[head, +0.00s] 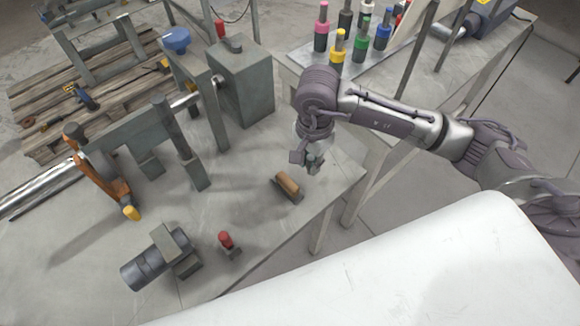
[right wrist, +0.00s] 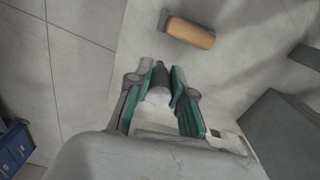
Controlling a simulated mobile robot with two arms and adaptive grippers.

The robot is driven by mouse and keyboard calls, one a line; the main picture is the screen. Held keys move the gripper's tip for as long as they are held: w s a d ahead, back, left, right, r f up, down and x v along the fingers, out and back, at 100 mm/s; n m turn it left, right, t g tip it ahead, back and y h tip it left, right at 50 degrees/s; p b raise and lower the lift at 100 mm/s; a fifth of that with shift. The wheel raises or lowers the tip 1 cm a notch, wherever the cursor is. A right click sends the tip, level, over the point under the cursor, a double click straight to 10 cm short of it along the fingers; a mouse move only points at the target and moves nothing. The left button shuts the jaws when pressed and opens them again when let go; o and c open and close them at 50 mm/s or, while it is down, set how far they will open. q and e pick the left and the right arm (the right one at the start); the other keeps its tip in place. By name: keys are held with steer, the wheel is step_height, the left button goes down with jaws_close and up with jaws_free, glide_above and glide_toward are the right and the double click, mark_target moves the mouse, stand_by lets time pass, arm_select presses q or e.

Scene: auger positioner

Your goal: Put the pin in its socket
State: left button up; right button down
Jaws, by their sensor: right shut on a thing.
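My right gripper (head: 312,165) is above the near right part of the grey bench, close to its edge. In the right wrist view its fingers (right wrist: 158,82) are shut on a short dark grey piece with a pale end, which appears to be the pin (right wrist: 161,73). The fingers hide its sides. In the head view the held piece is too small to make out well. I cannot tell which opening is the socket. My left gripper is not in view.
A tan wooden handle (head: 288,183) lies on the bench just below my gripper; it also shows in the wrist view (right wrist: 188,32). A red-topped piece (head: 226,240) and a dark cylinder in a block (head: 148,271) stand nearer. A grey box (head: 241,85) stands behind left.

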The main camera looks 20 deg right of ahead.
steer(key=w+a+f, duration=0.1)
steer(key=w, duration=0.1)
steer(key=w+a+f, duration=0.1)
steer(key=shift+w+a+f+p, duration=0.3)
steer(key=shift+w+a, duration=0.05)
steer(key=shift+w, duration=0.05)
steer(key=shift+w+f, duration=0.15)
steer(key=shift+w, duration=0.05)
step_height(320, 180, down, 4)
steer(key=shift+a+r+p, duration=0.1)
steer(key=shift+r+p, duration=0.1)
steer(key=shift+p, duration=0.3)
steer(key=shift+f, duration=0.25)
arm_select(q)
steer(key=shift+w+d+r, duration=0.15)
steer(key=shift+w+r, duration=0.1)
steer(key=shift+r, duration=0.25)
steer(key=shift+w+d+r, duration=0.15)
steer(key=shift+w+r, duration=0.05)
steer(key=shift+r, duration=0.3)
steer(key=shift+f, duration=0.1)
arm_select(e)
steer(key=shift+f, duration=0.15)
steer(key=shift+f+b, duration=0.1)
steer(key=shift+b, duration=0.2)
steer(key=c, duration=1)
jaws_free()
steer(key=shift+c, duration=0.2)
